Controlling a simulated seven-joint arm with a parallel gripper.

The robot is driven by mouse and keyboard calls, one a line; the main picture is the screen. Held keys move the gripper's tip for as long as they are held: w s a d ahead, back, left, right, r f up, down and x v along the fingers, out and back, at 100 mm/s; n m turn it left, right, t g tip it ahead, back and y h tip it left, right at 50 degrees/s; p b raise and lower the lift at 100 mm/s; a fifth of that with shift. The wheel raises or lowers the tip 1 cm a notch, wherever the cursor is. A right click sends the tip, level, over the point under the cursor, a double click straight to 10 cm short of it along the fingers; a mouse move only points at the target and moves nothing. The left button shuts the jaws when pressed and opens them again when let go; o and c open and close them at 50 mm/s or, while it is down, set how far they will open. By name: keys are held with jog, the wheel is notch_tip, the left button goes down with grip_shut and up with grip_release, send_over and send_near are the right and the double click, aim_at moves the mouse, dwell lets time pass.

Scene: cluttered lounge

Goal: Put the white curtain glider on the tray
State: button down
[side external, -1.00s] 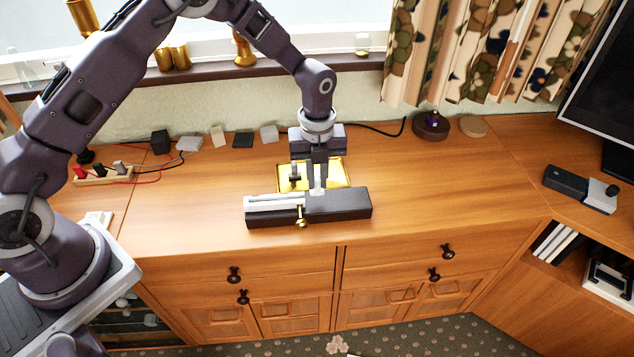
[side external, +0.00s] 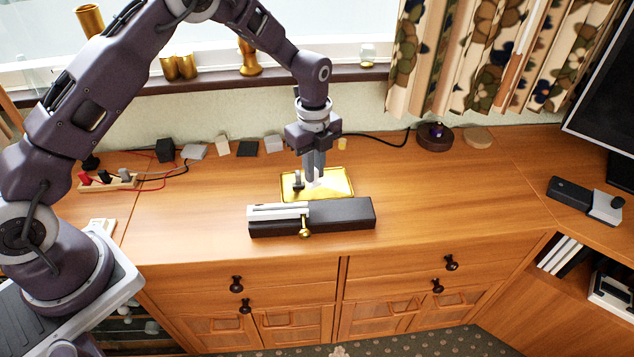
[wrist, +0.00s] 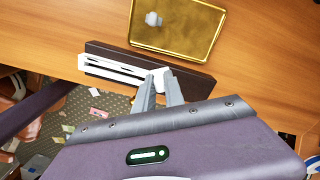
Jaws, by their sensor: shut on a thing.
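The white curtain glider (side external: 315,184) is a small pale piece between the fingertips of my gripper (side external: 314,177); the wrist view shows it (wrist: 158,75) there too. My gripper is shut on it, pointing down. In the side view it overlaps the gold tray (side external: 341,184), behind the dark block; its exact height is unclear. The tray also shows in the wrist view (wrist: 198,32). A small dark-and-grey piece (side external: 297,182) stands on the tray's left part. The fingers hide part of the glider.
The dark block (side external: 345,213) with a white rail (side external: 272,211) and brass knob (side external: 304,231) lies in front of the tray. Small grey and black blocks (side external: 247,148) line the wall. A cable runs behind my gripper.

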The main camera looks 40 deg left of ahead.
jog(key=w+a+r+n, duration=0.2)
jog(key=w+a+n, duration=0.35)
jog(key=n, duration=0.75)
jog(key=f, duration=0.3)
jog(key=w+d+f, duration=0.1)
jog(key=f, duration=0.5)
jog(key=shift+w+d+f, duration=0.3)
jog(key=shift+w+d, duration=0.05)
jog(key=shift+w, duration=0.05)
jog(key=shift+f, duration=0.1)
jog(key=c, duration=1.4)
grip_release()
notch_tip(320, 180, up, 12)
jog(key=shift+r, duration=0.2)
